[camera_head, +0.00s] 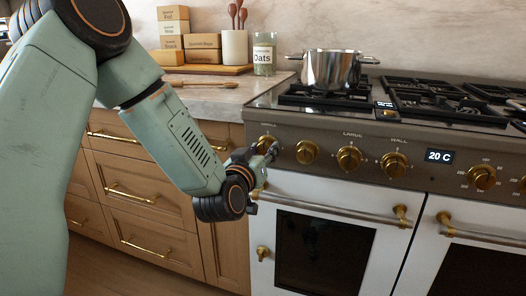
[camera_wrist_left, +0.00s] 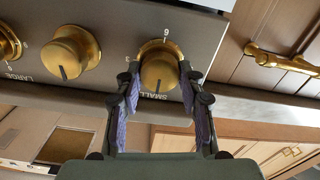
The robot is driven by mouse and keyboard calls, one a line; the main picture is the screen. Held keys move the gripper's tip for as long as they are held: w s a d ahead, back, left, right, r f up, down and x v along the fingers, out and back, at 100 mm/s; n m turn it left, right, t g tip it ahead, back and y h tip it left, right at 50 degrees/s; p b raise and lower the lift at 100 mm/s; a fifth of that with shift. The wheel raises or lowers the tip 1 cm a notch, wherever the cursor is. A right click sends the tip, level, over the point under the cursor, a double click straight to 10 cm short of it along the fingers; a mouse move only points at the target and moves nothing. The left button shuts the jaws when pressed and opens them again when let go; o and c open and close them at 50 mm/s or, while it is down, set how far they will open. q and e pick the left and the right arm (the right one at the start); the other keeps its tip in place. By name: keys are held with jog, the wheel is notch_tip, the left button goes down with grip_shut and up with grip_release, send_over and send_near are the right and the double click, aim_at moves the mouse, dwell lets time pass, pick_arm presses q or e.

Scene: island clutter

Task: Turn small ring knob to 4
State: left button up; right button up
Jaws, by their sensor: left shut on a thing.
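The small ring knob (camera_head: 265,141) is a round brass knob at the left end of the stove's control panel. In the left wrist view, which looks upside down, the knob (camera_wrist_left: 159,72) sits between my two fingers, and its dark pointer line faces the SMALL label. My left gripper (camera_wrist_left: 160,88) is shut on this knob, one finger on each side. In the head view my left gripper (camera_head: 263,158) reaches the panel and partly covers the knob. The dial digits around it are small and partly hidden. My right gripper is in neither view.
Another brass knob (camera_head: 306,152) sits close beside it, with the LARGE knob (camera_head: 349,159) farther right. An oven handle (camera_head: 335,210) runs below the panel. A steel pot (camera_head: 331,69) stands on the stove. Wooden drawers (camera_head: 140,190) are to the left.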

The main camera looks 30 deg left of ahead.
pick_arm(q)
jog(key=c, duration=0.4)
jog(key=shift+m+p, duration=0.7)
jog(key=shift+p, duration=0.35)
jog(key=m+p, duration=0.7)
jog(key=p, duration=0.2)
jog(key=shift+d+r+m, duration=0.1)
jog(key=shift+d+m, duration=0.05)
jog(key=shift+m, duration=0.25)
jog(key=m+p, duration=0.9)
jog(key=p, duration=0.1)
jog(key=m+p, duration=0.2)
jog(key=m, duration=0.1)
jog(key=shift+f+p, duration=0.2)
jog(key=shift+p, duration=0.1)
jog(key=shift+m+p, duration=0.75)
jog(key=shift+m, duration=0.55)
